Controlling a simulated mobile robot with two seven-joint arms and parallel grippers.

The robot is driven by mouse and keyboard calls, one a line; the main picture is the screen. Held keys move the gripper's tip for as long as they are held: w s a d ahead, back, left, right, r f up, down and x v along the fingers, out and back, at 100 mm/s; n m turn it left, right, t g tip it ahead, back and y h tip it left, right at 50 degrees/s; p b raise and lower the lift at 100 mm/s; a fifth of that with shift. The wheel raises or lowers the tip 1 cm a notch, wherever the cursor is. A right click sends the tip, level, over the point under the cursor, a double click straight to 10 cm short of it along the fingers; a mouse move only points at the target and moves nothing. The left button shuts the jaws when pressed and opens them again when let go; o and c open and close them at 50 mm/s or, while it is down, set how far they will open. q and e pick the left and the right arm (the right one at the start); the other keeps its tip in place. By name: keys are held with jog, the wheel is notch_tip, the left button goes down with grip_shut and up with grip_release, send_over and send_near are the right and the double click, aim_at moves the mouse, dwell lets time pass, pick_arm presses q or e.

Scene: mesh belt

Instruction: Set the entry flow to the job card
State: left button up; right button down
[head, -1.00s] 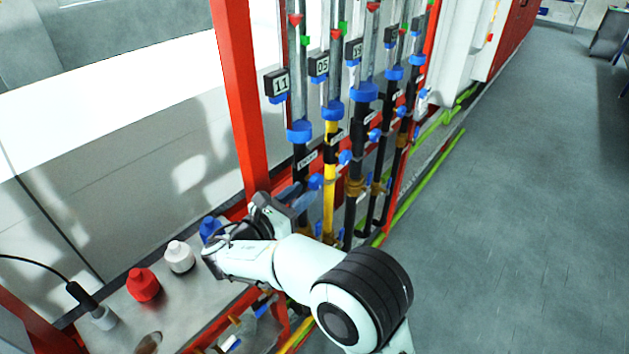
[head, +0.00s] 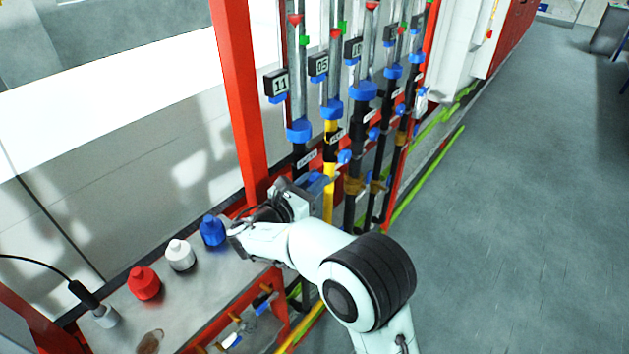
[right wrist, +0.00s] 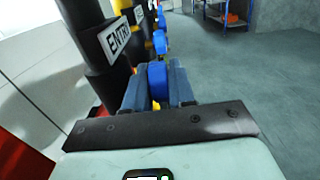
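The entry flow tube (head: 297,90) is the leftmost in a row of clear tubes, with a red float near its top and a small display (head: 277,83) reading 11. Below it, the black pipe carries a label (right wrist: 117,38) whose visible letters read "ENTR". My right gripper (head: 314,183) is beside this pipe, low on the panel. In the right wrist view its two blue-grey fingers (right wrist: 158,86) close on either side of a blue knob (right wrist: 157,75), with no clear gap. No job card is recognisable. My left gripper is not in view.
Further tubes and pipes, one yellow (head: 329,200), stand close to the right. A red post (head: 240,100) rises to the left. The floor at right is clear.

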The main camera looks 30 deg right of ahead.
jog(key=shift+f+t+h, duration=0.1)
jog(key=shift+t+h, duration=0.2)
jog(key=c, duration=1.3)
grip_release()
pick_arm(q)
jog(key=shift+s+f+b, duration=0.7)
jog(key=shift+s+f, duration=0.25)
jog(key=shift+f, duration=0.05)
pick_arm(e)
jog(key=v, duration=1.3)
jog(key=shift+a, duration=0.25)
